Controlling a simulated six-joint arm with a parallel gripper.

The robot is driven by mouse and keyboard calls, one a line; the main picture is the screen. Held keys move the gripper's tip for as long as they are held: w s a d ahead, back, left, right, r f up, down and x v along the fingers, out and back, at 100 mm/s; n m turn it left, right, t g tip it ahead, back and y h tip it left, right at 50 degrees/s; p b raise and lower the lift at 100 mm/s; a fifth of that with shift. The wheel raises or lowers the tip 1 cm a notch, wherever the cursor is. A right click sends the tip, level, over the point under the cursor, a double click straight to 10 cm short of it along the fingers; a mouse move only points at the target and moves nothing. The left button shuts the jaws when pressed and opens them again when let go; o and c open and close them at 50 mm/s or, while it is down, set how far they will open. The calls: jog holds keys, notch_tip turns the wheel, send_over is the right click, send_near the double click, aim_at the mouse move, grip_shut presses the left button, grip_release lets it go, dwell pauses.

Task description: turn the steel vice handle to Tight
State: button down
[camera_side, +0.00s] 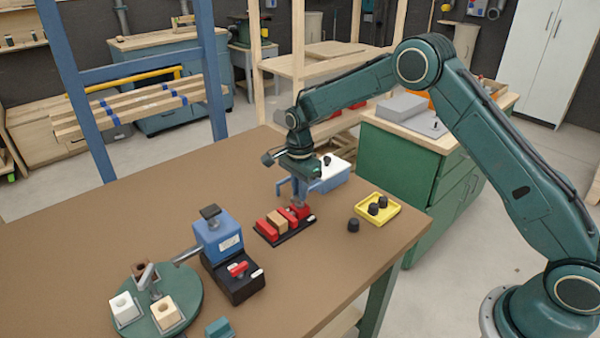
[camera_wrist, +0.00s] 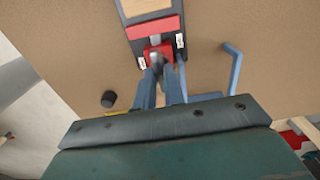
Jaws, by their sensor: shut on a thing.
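The vice (camera_side: 277,220) has red jaws around a tan wood block on a dark base, near the middle of the bench. In the wrist view its red end (camera_wrist: 150,26) and the wood block (camera_wrist: 145,6) show at the top. My gripper (camera_side: 300,198) points down over the vice's right end. In the wrist view its blue fingers (camera_wrist: 161,68) are shut on the steel vice handle (camera_wrist: 157,62), which they mostly hide. Small white labels sit on both sides of the base (camera_wrist: 180,41); their words are too small to read.
A yellow tray (camera_side: 388,203) with dark knobs stands to the right, a loose dark knob (camera_side: 353,225) beside it. A blue-and-white box (camera_side: 332,176) stands behind my gripper. A blue block unit (camera_side: 218,240) and a green turntable (camera_side: 183,287) stand front left. The bench's left part is clear.

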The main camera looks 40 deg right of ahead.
jog(key=shift+n, duration=0.4)
jog(key=n, duration=0.7)
jog(key=shift+n, duration=0.4)
jog(key=n, duration=0.4)
jog(key=shift+n, duration=0.3)
jog(key=n, duration=0.4)
jog(key=c, duration=1.5)
grip_release()
